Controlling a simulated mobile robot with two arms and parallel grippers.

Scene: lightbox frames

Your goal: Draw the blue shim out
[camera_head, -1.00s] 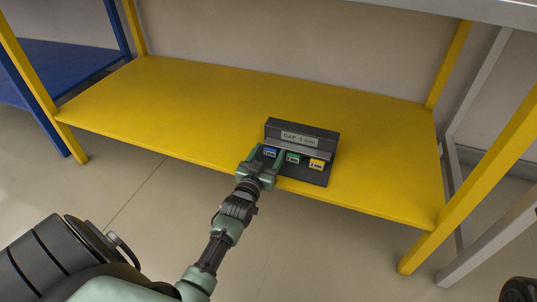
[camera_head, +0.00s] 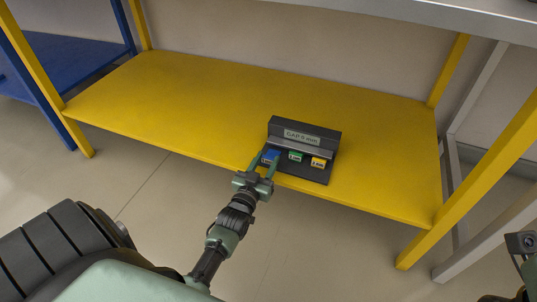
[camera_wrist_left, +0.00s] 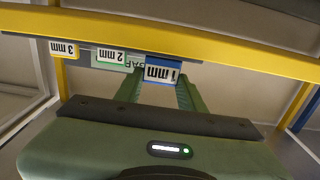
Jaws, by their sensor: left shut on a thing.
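The blue shim (camera_head: 270,156) is at the left end of a row on a dark block (camera_head: 317,176). Its front face reads "1 mm" upside down in the left wrist view (camera_wrist_left: 162,73). My left gripper (camera_head: 267,162) is shut on it, one finger on each side, at the shelf's front edge. The fingers also show in the left wrist view (camera_wrist_left: 158,84). The blue shim stands slightly further forward than the green shim (camera_head: 295,156) beside it. Its rear end is hidden. My right gripper's fingers do not show.
A yellow shim (camera_head: 318,162), marked "3 mm", is at the row's right end. The block's sign (camera_head: 301,137) starts with "GAP". The block rests on a yellow shelf (camera_head: 180,95), bare to its left. Yellow posts (camera_head: 478,180) flank the shelf; a blue shelf is further left.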

